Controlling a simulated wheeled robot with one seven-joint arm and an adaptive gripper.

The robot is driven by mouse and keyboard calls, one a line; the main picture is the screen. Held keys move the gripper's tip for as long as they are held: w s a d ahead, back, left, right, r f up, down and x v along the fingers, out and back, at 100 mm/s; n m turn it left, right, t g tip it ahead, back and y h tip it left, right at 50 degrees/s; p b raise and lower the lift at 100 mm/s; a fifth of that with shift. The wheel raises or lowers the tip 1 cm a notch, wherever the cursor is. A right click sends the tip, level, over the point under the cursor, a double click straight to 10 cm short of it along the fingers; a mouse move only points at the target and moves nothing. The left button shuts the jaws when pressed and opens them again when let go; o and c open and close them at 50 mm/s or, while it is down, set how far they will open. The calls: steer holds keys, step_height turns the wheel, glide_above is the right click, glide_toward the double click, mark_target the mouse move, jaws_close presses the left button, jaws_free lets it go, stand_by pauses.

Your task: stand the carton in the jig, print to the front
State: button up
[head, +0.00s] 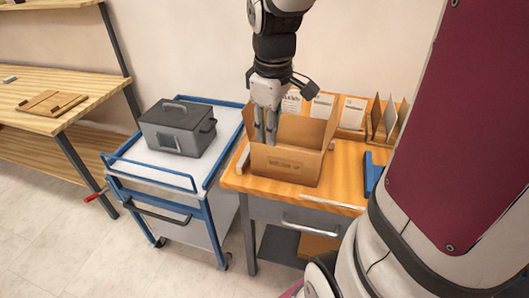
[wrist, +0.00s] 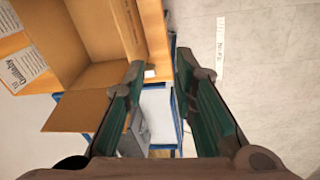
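The carton (head: 286,168) is a brown, open-topped cardboard box standing upright on the wooden table. Dark print shows on the wall facing the head camera. Its flaps stand open; its wall (wrist: 153,38) and a flap also show in the wrist view. My gripper (head: 266,143) points down at the carton's left end, with its tips near the top edge of the printed wall. In the wrist view its green-padded fingers (wrist: 161,65) are apart, with a carton wall close to the tips. I cannot tell whether they touch it. I cannot clearly make out the jig.
A pale metal strip (head: 331,204) lies along the table's front edge. A blue item (head: 373,173) is to the right. Printed cards (head: 352,113) and upright cardboard pieces (head: 389,118) stand at the back. A blue-framed cart (head: 222,157) with a grey case (head: 178,127) stands left.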

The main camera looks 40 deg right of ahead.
steer(key=s+a+r+m+t, duration=0.3)
steer(key=s+a+r+m, duration=0.2)
steer(key=s+a, duration=0.6)
steer(key=shift+s+r+y, duration=0.4)
steer(key=shift+s+r, duration=0.25)
steer(key=shift+s, duration=0.25)
